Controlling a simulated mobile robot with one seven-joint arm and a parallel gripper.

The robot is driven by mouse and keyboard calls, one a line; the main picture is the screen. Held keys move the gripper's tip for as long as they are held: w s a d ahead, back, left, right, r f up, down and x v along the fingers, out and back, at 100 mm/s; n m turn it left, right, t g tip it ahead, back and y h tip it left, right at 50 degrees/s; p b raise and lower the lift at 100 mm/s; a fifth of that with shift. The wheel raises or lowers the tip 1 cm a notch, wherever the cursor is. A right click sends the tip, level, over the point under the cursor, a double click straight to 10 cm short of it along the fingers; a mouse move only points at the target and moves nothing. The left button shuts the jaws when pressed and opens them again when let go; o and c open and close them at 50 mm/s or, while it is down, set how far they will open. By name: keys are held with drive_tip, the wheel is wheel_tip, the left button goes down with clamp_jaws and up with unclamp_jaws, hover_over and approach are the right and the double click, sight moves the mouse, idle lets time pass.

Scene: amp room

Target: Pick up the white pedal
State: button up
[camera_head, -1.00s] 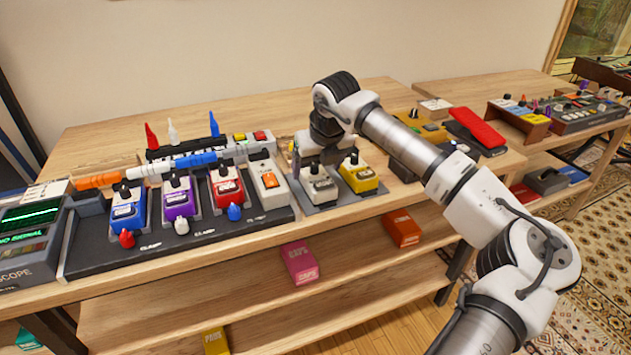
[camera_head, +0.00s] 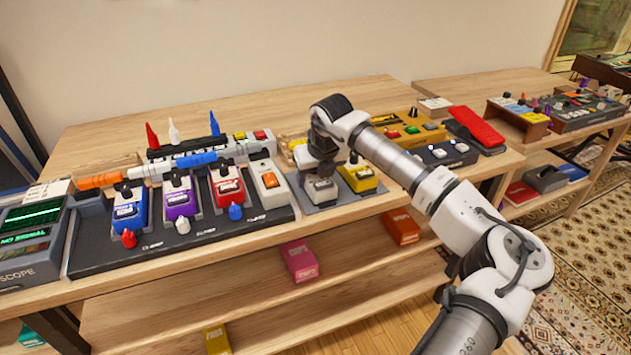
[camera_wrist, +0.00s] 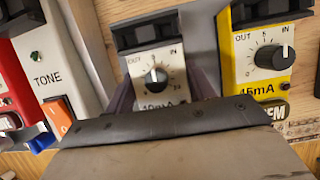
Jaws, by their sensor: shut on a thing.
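A small white pedal (camera_head: 322,188) with a black knob stands on a grey plate (camera_head: 341,200) at the table's front, left of a yellow pedal (camera_head: 360,178). In the wrist view, the white pedal's face (camera_wrist: 145,66) has a dial and a label that reads about "10mA". My gripper (camera_head: 320,174) is directly over it, pointing down. In the wrist view, my gripper (camera_wrist: 163,92) has a finger on each side of this pedal and is shut on it. The fingers and gripper body hide its lower part. The pedal appears to rest still on the plate.
Another white pedal with an orange switch (camera_head: 268,187) stands close on the left, on a dark board with red, purple and blue pedals. The yellow pedal is close on the right. A yellow-orange unit (camera_head: 407,130) and red pedal (camera_head: 474,127) stand farther right.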

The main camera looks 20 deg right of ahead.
drive_tip(key=shift+c, duration=0.9)
drive_tip(key=shift+r, duration=0.1)
